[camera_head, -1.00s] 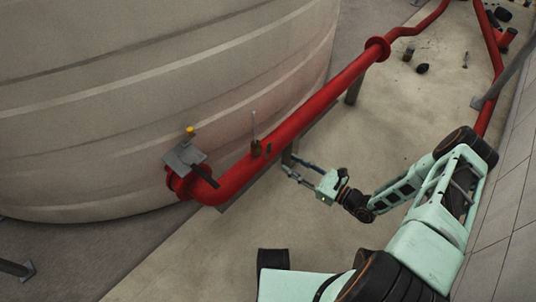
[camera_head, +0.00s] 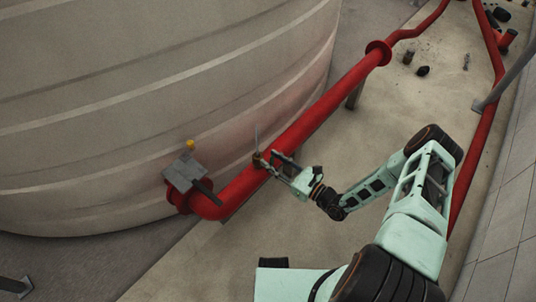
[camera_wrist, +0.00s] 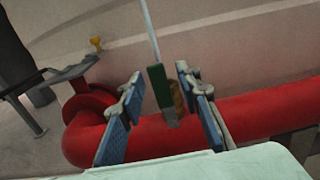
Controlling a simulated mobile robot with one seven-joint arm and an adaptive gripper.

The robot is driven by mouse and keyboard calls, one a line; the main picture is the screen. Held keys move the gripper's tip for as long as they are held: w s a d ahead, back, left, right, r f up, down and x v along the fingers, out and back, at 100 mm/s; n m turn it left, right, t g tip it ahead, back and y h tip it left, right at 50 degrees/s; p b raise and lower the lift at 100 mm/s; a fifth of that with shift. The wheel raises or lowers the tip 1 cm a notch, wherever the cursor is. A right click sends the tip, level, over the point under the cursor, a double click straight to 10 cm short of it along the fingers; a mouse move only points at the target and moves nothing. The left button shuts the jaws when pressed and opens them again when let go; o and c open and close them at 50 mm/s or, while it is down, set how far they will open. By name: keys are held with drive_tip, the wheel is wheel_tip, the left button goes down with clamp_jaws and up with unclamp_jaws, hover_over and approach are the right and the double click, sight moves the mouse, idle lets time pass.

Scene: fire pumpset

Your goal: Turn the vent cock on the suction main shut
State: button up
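The vent cock (camera_head: 257,159) stands on top of the red suction main (camera_head: 318,110), near its bend by the tank. In the wrist view the vent cock (camera_wrist: 178,101) shows a brass body with a green handle (camera_wrist: 158,86) hanging along its near side, and a thin pale rod rising above. My gripper (camera_head: 268,157) is at the pipe beside the cock. In the wrist view my gripper (camera_wrist: 158,78) is open, its blue-padded fingers on either side of the handle and body. Clear gaps show on both sides, and nothing is gripped. In the head view the fingers partly hide the cock.
A large pale tank (camera_head: 170,80) stands close behind the pipe. A grey bracket with a yellow knob (camera_head: 190,145) sits over the pipe's flange to the left. Pipe supports (camera_head: 355,95) stand below the main. The concrete floor (camera_head: 390,130) on the near side is mostly clear.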

drive_tip(key=shift+w+a, duration=0.2)
drive_tip(key=shift+c, duration=0.4)
clamp_jaws()
